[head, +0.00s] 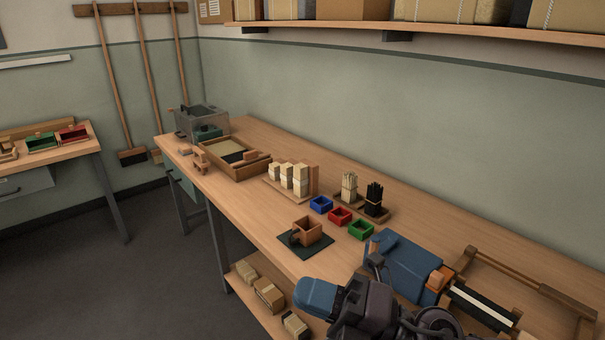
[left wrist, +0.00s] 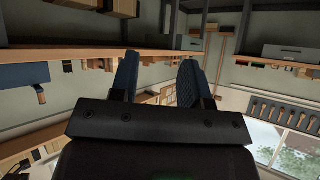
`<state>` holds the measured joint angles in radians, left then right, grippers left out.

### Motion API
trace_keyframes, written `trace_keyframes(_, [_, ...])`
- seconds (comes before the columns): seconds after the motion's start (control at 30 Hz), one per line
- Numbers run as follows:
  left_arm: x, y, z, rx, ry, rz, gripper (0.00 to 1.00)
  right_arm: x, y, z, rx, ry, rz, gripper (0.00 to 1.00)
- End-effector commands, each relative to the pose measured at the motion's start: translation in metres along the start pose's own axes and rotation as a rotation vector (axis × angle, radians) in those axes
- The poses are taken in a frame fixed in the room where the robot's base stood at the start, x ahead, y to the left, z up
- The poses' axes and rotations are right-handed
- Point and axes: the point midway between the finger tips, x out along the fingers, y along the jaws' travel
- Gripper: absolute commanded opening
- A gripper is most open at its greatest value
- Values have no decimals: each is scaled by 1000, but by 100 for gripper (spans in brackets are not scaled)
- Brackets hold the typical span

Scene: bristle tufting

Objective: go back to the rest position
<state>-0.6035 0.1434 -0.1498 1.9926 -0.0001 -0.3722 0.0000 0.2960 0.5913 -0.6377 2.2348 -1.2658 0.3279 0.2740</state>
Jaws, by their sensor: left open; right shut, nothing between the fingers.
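My right gripper (head: 314,296) shows at the bottom of the head view, its blue fingers together and empty, pointing left past the near edge of the workbench (head: 285,245). The dark wrist behind it covers part of the bench front. My left gripper is not in the head view. In the left wrist view my left gripper (left wrist: 157,78) is open, its two blue fingers apart with nothing between them. Beyond them are shelves and a wall; the fingers touch nothing that I can see.
A blue machine (head: 408,264) stands on the bench close to the right gripper. A wooden box (head: 308,230) on a dark mat and blue (head: 321,204), red (head: 340,215) and green (head: 361,229) trays lie behind. Blocks (head: 267,294) sit on the lower shelf. The floor at left is clear.

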Motion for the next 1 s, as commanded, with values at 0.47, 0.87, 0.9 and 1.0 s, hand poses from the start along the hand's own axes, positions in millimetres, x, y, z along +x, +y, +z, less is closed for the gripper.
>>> trace_keyframes(0.47, [3,1,-11,2,22,2,43,-134,-16,86,610,-1034,280,0])
trace_keyframes(0.87, [0,0,-1,0,2,0,43,-287,-110,15,1191,-1836,114,0])
trace_keyframes(0.9, [-1,0,0,0,0,0,43,-297,-117,2,1245,-1894,84,0])
trace_keyframes(1.0, [-1,0,3,-1,-5,-1,43,-315,-128,-26,1355,-2002,14,0])
